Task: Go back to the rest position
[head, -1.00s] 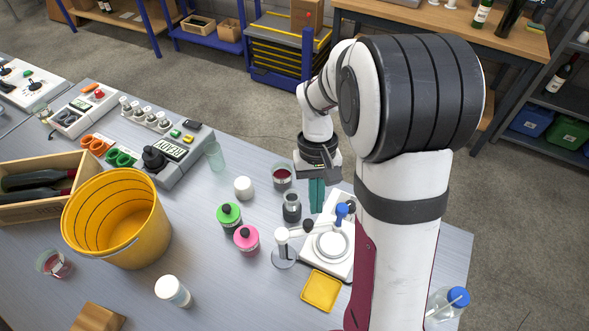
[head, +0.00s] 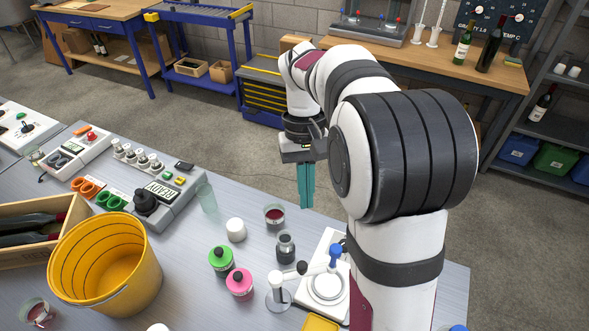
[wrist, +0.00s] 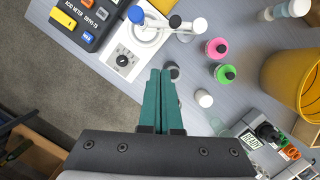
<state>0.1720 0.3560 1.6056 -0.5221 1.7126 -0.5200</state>
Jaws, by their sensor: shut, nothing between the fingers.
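My gripper (head: 306,186) hangs with its teal fingers pointing down, raised above the far edge of the grey workbench (head: 190,290). In the wrist view its fingers (wrist: 161,75) lie together with nothing between them. Below it stand a glass with dark red liquid (head: 274,217), a small grey jar (head: 286,248) and a white lidded pot (head: 236,230). The fingers appear clear of all of them. In the wrist view the fingers partly hide the things at the middle of the bench.
A white stirrer device (head: 327,290) stands close to my arm. Green (head: 221,262) and pink (head: 240,284) bottles, a yellow bucket (head: 105,265) and a control box reading READY (head: 160,192) stand further left. The floor beyond the bench is open before the back table (head: 400,55).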

